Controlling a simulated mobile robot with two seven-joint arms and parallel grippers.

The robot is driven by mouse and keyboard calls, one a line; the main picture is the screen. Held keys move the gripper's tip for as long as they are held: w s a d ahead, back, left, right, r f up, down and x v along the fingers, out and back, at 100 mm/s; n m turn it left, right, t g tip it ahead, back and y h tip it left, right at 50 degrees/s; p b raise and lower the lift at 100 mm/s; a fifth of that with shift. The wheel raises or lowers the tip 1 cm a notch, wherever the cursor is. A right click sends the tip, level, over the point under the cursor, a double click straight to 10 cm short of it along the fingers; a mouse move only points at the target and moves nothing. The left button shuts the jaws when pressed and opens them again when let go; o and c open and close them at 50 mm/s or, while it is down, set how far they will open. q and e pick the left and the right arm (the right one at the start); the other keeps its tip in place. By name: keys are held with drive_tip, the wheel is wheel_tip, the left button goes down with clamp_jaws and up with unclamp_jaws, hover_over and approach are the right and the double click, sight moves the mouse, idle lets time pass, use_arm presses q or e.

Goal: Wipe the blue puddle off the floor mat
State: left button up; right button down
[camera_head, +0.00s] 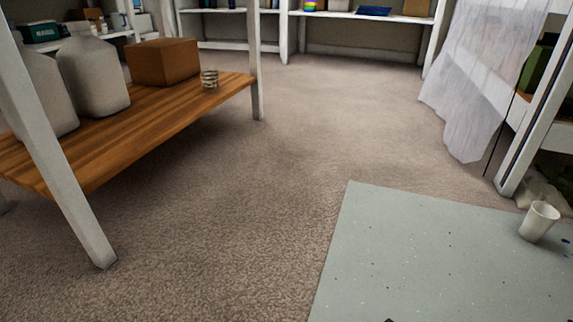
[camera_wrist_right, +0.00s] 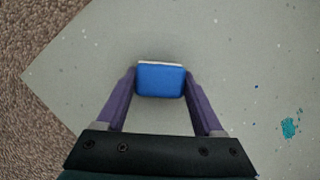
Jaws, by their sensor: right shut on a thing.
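The floor mat (camera_head: 430,265) is pale grey-green with small dark and blue specks. It fills the lower right of the head view, and its corner and bare surface (camera_wrist_right: 230,40) show in the right wrist view. My right gripper (camera_wrist_right: 160,76) is shut on a blue sponge (camera_wrist_right: 160,80) with a pale layer along its far edge. The sponge is over the mat; I cannot tell whether it touches. A small teal-blue puddle (camera_wrist_right: 290,128) lies on the mat, right of the gripper and apart from the sponge. My left gripper is not in view.
A white cup (camera_head: 539,221) stands upright on the mat near its right side. A wooden shelf (camera_head: 175,115) with white jugs and a brown box stands at left. A translucent sheet (camera_head: 480,85) hangs at right. Carpet between is clear.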

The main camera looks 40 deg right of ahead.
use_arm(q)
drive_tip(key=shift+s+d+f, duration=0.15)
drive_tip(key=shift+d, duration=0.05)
use_arm(e)
drive_tip(key=shift+w+a+f, duration=0.15)
drive_tip(key=shift+a, duration=0.2)
